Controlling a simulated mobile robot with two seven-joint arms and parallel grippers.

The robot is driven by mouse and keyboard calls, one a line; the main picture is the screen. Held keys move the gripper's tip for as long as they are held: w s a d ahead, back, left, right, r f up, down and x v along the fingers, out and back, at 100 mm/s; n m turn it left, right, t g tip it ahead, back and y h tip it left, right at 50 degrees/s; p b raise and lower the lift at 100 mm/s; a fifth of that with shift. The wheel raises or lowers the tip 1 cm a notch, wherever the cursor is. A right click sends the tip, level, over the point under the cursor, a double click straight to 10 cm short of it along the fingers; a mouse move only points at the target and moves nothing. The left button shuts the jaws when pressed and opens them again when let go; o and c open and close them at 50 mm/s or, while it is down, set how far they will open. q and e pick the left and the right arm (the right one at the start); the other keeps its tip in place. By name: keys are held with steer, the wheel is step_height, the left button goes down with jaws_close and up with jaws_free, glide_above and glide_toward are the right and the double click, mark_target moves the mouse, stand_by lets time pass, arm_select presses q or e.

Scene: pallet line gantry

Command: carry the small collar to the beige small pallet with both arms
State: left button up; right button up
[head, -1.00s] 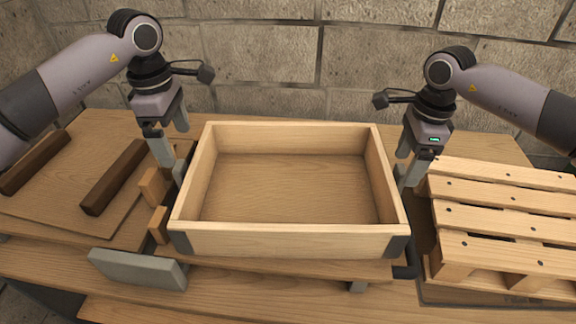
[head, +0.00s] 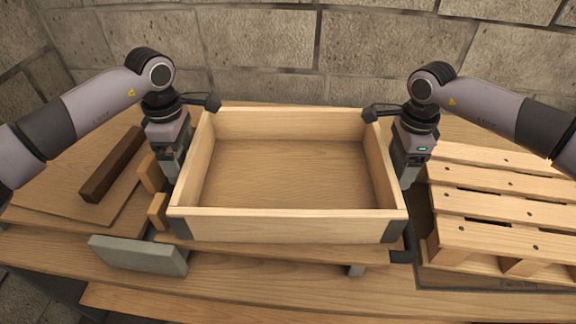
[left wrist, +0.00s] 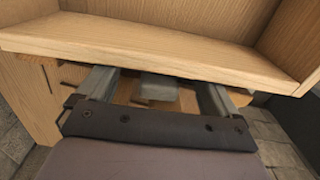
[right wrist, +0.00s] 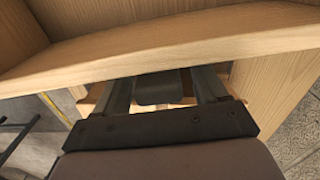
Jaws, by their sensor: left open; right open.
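The small collar (head: 285,229) is a light wooden frame with dark corner pieces, sitting level on the bench in the head view. My left gripper (head: 172,172) is at the outside of its left wall and my right gripper (head: 407,180) at the outside of its right wall. In the left wrist view the open fingers (left wrist: 158,92) reach below the collar's rim (left wrist: 160,52), with a grey block (left wrist: 158,87) between them. The right wrist view also shows open fingers (right wrist: 165,92) with a dark grey block (right wrist: 160,88) between. The beige small pallet (head: 500,205) lies right of the collar.
A flat grey block (head: 138,255) lies at the front left. A dark brown bar (head: 113,163) lies on a board at the left, beside small wooden blocks (head: 157,211). A stone wall (head: 290,50) stands behind. The right gripper is close to the pallet's left edge.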

arm_select(q)
steer(key=shift+f, duration=1.9)
arm_select(e)
steer(key=shift+f, duration=1.1)
arm_select(q)
steer(key=shift+c, duration=0.3)
arm_select(e)
steer(key=shift+c, duration=0.3)
arm_select(q)
steer(key=c, duration=1)
arm_select(e)
steer(key=c, duration=1)
arm_select(q)
steer(key=c, duration=0.6)
arm_select(e)
jaws_close()
